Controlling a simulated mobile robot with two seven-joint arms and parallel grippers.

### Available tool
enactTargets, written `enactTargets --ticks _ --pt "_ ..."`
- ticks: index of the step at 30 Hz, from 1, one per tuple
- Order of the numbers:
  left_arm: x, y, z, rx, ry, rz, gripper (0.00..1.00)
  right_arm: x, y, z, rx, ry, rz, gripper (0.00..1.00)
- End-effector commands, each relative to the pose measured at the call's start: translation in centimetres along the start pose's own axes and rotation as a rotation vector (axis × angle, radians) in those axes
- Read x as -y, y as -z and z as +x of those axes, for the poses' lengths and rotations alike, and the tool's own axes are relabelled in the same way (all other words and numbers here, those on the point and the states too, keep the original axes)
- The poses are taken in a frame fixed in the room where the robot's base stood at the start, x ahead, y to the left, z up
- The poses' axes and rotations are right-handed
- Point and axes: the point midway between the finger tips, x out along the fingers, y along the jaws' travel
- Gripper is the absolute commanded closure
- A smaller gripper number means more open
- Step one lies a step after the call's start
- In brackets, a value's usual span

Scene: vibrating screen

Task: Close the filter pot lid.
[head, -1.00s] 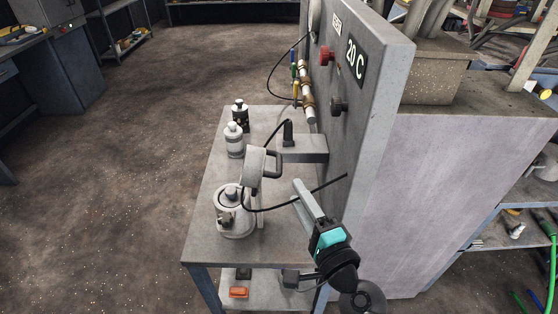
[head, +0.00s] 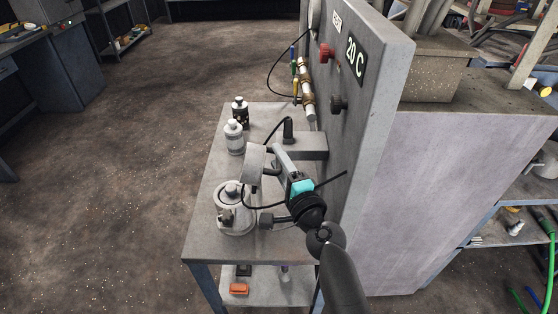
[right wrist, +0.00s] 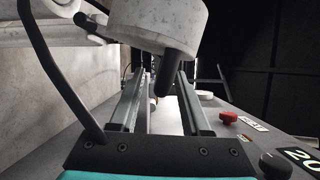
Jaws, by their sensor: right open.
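The filter pot (head: 236,219) is a round pale metal pot on the near part of the small table. Its grey lid (head: 254,165) stands raised and tilted up above the pot's far side, so the pot is open. In the right wrist view the speckled lid (right wrist: 160,20) is close, with its dark handle (right wrist: 176,70) near the fingers. My right gripper (head: 276,149) is open beside the lid's handle side; it also shows in the right wrist view (right wrist: 160,78). Whether the fingers touch the handle cannot be told. My left gripper is not in view.
A white bottle (head: 234,139) and a dark bottle (head: 240,113) stand farther back on the table (head: 207,200). An upright panel (head: 383,110) with knobs and a "20 C" label rises on the right. A black cable loops around the lid. Floor at left is clear.

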Motion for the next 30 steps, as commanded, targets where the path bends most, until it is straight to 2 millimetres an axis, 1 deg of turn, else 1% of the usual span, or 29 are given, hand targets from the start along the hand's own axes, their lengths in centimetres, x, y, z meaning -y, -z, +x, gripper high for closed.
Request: enactTargets --ticks 3,15,16,30 --pt "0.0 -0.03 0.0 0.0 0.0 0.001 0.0 0.02 0.0 -0.01 0.0 0.0 0.0 0.53" --pt "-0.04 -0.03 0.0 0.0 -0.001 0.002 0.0 -0.01 0.0 -0.04 0.0 0.0 0.0 0.98" --pt "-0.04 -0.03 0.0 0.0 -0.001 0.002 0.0 -0.02 0.0 -0.04 0.0 0.0 0.0 1.0" --pt "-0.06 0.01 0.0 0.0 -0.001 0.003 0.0 -0.13 0.0 -0.07 0.001 -0.003 -0.001 1.0"
